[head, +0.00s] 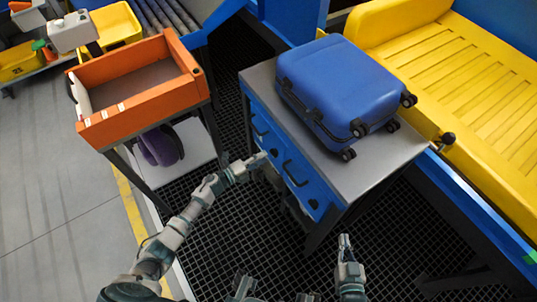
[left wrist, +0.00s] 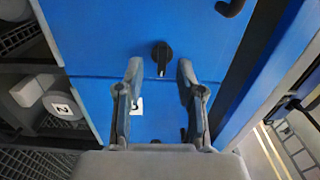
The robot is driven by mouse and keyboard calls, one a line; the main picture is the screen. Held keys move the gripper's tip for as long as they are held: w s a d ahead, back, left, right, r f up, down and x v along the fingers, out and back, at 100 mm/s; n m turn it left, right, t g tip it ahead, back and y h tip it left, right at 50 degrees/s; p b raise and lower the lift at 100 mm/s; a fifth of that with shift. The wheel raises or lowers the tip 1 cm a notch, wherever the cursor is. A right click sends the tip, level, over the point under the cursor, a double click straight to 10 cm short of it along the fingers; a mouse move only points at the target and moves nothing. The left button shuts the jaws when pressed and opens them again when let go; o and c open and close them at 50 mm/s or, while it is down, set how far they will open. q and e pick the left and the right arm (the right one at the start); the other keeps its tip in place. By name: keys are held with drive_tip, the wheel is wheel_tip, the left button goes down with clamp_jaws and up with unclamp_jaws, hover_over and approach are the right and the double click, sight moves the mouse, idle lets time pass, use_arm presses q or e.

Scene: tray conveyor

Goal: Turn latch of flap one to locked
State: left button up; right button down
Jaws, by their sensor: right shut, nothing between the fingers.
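The blue front of the cabinet (head: 283,150) has flaps with black handles. In the left wrist view a black latch knob (left wrist: 162,56) sits on a blue flap (left wrist: 110,40), just above a seam; its grip points up and down in the picture. My left gripper (left wrist: 161,72) is open, its fingertips on either side of the knob, with no clear contact. In the head view my left gripper (head: 262,160) is at the cabinet front. A white label (left wrist: 137,105) below the seam is partly hidden; I cannot read its number. My right gripper (head: 345,240) is shut and empty, apart from the cabinet.
A blue suitcase (head: 340,85) lies on the cabinet's grey top (head: 375,165). An orange tray (head: 150,115) stands on a stand at left, and a yellow chute (head: 480,80) at right. A round grey part marked 2 (left wrist: 62,105) shows left in the wrist view.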

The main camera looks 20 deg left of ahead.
use_arm(q)
drive_tip(key=v, duration=0.8)
drive_tip(key=shift+a+f, duration=0.1)
drive_tip(key=shift+a, duration=0.05)
